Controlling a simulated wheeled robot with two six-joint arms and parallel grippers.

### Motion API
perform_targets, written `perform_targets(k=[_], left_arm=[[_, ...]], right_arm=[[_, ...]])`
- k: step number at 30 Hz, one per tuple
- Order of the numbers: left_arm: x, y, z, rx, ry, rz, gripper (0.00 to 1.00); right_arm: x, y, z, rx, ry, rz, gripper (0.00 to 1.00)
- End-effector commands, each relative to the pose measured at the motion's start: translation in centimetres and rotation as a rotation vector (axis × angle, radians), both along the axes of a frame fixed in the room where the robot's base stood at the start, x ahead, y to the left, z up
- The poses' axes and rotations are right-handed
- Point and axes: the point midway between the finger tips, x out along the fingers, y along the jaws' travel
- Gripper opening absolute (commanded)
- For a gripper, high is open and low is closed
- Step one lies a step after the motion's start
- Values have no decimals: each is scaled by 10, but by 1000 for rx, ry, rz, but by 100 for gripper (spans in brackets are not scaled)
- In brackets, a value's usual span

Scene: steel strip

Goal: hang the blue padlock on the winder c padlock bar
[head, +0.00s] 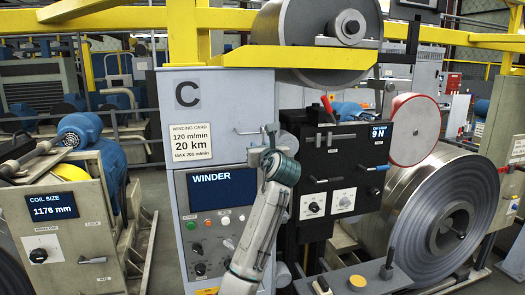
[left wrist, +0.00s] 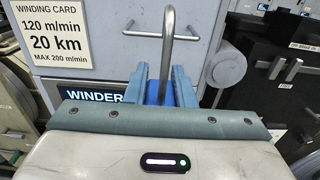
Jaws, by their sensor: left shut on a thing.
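The blue padlock (left wrist: 156,92) is between the two fingers of my left gripper in the left wrist view. Its steel shackle (left wrist: 168,45) stands up beyond the fingertips. My left gripper (head: 271,153) is shut on it, in front of the winder C cabinet (head: 225,90). A thin horizontal steel bar (head: 247,131) is on the cabinet front, right of the winding card; it also shows in the left wrist view (left wrist: 145,34). There the shackle overlaps the bar; I cannot tell whether they touch. In the head view the gripper mostly hides the padlock. My right gripper is not in view.
The WINDER screen and knob panel (head: 217,192) is below the bar. A grey cylinder (left wrist: 226,67) sticks out right of the bar. A black control box (head: 335,165) with levers stands right of the gripper. A large steel coil (head: 440,215) is farther right.

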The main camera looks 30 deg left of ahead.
Motion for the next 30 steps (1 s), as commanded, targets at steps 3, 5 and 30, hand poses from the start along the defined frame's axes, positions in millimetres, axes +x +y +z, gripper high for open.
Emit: perform_targets(k=[3, 5, 30], left_arm=[[6, 8, 1, -1, -1, 0, 0], [10, 11, 1, -1, -1, 0, 0], [54, 62, 1, -1, -1, 1, 0]], right_arm=[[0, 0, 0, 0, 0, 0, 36], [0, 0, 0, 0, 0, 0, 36], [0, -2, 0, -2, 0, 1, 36]])
